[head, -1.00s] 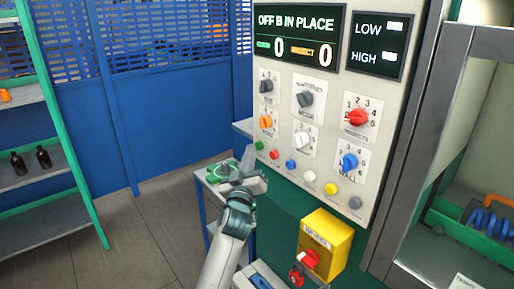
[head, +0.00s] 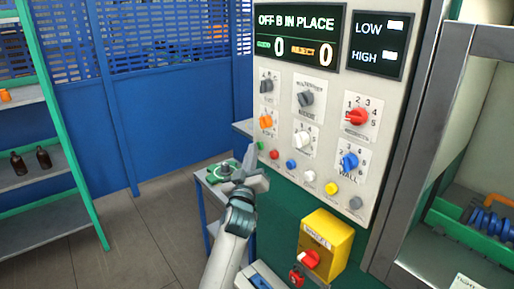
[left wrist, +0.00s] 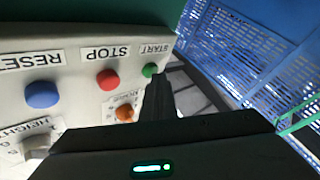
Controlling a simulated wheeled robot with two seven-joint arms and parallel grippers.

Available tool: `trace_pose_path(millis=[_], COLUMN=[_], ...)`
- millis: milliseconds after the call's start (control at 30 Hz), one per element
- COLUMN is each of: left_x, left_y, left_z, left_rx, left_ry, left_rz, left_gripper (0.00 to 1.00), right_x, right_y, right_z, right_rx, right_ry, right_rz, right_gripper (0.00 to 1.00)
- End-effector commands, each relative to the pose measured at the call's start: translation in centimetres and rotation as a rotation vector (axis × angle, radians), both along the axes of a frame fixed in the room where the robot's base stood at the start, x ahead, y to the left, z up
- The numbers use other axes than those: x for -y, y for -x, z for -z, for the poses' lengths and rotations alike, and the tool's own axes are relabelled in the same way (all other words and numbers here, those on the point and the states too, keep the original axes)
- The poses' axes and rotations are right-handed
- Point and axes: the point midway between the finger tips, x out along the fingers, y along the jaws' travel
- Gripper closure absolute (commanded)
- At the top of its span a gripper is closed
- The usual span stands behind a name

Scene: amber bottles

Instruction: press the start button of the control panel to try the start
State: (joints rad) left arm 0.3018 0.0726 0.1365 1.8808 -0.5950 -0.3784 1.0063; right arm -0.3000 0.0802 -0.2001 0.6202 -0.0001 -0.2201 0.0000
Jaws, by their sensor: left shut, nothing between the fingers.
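The control panel (head: 284,168) stands in the middle of the head view. Its display (head: 293,35) reads "OFF B IN PLACE" with two zeros. The green start button (head: 261,146) is at the left end of the lower button row. In the left wrist view the start button (left wrist: 150,70) sits under a START label. My left gripper (head: 251,159) is shut and empty beside the panel's left edge. In the left wrist view its fingertips (left wrist: 157,80) overlap the button's lower edge; I cannot tell whether they touch it. My right gripper is out of view.
The red stop button (left wrist: 108,79) and blue reset button (left wrist: 42,95) are close to the start button. An orange knob (head: 265,122) is just above. A yellow box with a red switch (head: 310,259) juts out below. A small table (head: 212,196) stands behind my arm.

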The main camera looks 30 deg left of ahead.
Motion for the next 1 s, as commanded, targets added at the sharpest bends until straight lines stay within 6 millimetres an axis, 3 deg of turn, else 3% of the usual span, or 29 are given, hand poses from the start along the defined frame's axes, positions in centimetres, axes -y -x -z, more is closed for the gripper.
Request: trace_pose_path(millis=[1000], left_x=[-0.7], left_y=[1.7], left_z=[0.0], left_rx=[0.0], left_ry=[0.0], left_rz=[0.0], left_gripper=[1.0], right_x=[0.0], right_y=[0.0], right_z=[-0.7], right_rx=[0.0], right_ry=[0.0], right_rz=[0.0], right_gripper=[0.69])
